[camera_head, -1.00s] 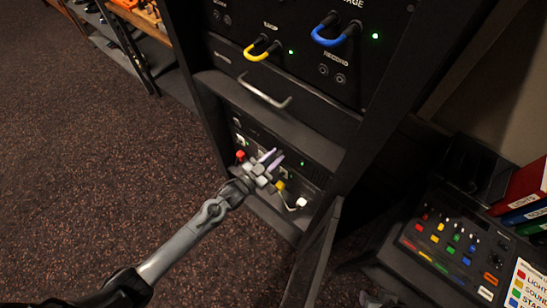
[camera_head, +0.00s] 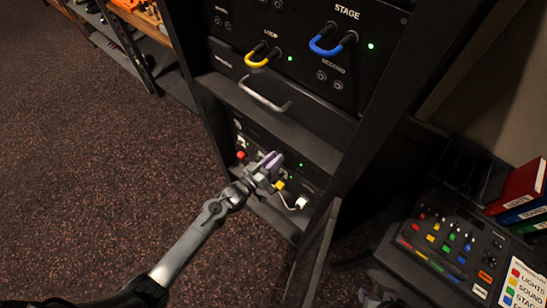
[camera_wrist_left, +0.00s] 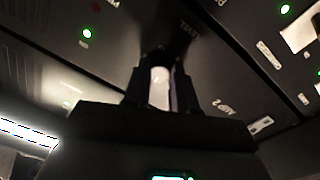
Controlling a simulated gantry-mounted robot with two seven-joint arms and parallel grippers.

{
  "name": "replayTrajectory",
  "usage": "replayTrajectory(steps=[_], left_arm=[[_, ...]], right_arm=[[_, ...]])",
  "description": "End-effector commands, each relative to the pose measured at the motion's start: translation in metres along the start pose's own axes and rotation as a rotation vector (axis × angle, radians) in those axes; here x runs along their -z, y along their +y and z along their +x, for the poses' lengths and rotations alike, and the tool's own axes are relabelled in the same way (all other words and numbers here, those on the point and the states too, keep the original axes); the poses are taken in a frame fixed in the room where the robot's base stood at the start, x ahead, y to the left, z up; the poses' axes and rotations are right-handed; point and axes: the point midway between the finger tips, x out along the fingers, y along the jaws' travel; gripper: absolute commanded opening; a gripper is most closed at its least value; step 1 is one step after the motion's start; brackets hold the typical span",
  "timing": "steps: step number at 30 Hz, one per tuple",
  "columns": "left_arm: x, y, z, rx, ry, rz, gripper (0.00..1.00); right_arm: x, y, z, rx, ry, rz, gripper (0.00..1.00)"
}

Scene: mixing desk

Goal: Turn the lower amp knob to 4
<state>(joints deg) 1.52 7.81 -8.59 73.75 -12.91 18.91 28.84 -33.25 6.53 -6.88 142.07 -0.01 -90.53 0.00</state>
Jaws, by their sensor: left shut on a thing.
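The lower amp is a black panel (camera_head: 246,128) low in the open rack, with a green light on its face. My left gripper (camera_head: 273,160) reaches it from the lower left, and its fingers hide the knob in the head view. In the left wrist view my left gripper (camera_wrist_left: 160,85) is shut on a pale knob (camera_wrist_left: 160,90) that sits between the two dark fingers. The knob's pointer and scale numbers are too dark or hidden to read. My right gripper does not clearly show.
Above are a drawer handle (camera_head: 264,97) and a panel with a yellow cable (camera_head: 258,60) and a blue cable (camera_head: 326,48). Red and yellow plugs lie beside the gripper. The rack's open door (camera_head: 318,255) stands to the right, with a control console (camera_head: 450,240) beyond.

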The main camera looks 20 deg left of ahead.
Motion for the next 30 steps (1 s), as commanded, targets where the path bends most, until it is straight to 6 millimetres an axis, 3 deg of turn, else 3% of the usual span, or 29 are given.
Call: replayTrajectory(steps=[15,30], left_arm=[[0.001,0.001,0.000,0.003,0.018,-0.354,0.00],[-0.001,0.001,0.000,0.003,0.020,-0.423,0.00]], right_arm=[[0.004,0.003,-0.013,-0.008,-0.001,-0.010,0.43],[0.004,0.002,-0.014,-0.005,0.000,-0.006,0.43]])
